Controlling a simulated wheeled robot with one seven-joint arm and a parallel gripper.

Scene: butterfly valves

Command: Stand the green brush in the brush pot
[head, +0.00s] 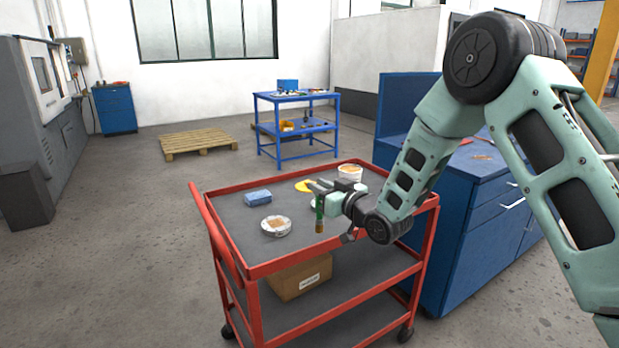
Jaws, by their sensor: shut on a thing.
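The green brush (319,212) hangs upright from my gripper (322,188), with its tan end downward. My gripper is shut on its upper part, above the red cart's top tray. A white round tub (350,172) stands at the back right of the tray, behind my gripper. It looks like a pot, but I cannot tell for sure that it is the brush pot. The brush is apart from it, to its front left. My gripper and wrist hide part of the tray behind them.
On the red cart's top tray (240,235) are a blue block (257,198), a white round dish with brown contents (276,225) and a yellow disc (304,186). A blue cabinet (465,235) stands close on the right. The tray's front left is clear.

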